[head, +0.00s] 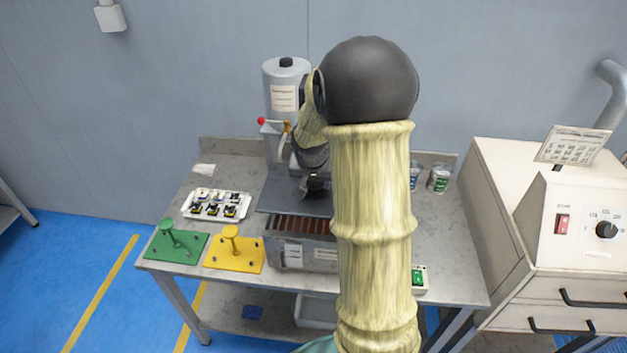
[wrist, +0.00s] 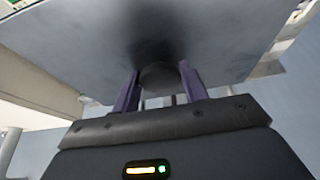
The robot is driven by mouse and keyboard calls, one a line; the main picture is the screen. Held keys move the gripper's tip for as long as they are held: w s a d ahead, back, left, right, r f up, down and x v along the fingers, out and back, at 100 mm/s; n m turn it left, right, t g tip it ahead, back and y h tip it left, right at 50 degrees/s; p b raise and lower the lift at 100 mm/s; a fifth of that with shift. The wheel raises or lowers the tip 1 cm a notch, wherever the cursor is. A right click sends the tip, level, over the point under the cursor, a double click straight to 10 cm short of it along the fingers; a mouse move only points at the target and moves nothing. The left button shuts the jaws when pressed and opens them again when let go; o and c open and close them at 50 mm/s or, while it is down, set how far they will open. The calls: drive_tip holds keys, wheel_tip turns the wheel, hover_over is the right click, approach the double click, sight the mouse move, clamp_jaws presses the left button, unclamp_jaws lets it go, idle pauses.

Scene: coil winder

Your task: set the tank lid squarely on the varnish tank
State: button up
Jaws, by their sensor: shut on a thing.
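The tank lid (head: 283,200) is a flat dark grey plate. In the head view it is over the varnish tank (head: 292,256), a grey metal box with labels on its front. A reddish-brown ribbed strip of the tank shows below the lid's front edge, so the lid appears raised; the exact gap is unclear. My gripper (head: 314,184) is shut on the lid's round knob. In the wrist view the two purple fingers of my gripper (wrist: 162,88) flank the dark knob (wrist: 160,76), with the lid (wrist: 220,30) filling the top. My arm hides the tank's right side.
A green plate (head: 172,247) and a yellow plate (head: 236,255), each with a post, stand left of the tank. A white tray (head: 217,193) holds small parts. A grey canister (head: 286,75) stands behind.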

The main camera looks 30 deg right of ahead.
drive_tip(key=shift+w+a+f+b, duration=0.1)
drive_tip(key=shift+w+f+b, duration=0.05)
drive_tip(key=shift+f+b, duration=1.45)
drive_tip(key=shift+w+f+b, duration=0.1)
drive_tip(key=shift+f+b, duration=1.15)
drive_tip(key=shift+f, duration=0.6)
drive_tip(key=shift+a+f+b, duration=0.15)
drive_tip(key=shift+f+b, duration=0.8)
drive_tip(key=shift+b, duration=0.05)
drive_tip(key=o, duration=1.3)
drive_tip(key=shift+s, duration=0.1)
drive_tip(key=shift+o, duration=0.4)
drive_tip(key=shift+s+r, duration=0.1)
drive_tip(key=shift+r, duration=0.55)
drive_tip(key=v, duration=1.6)
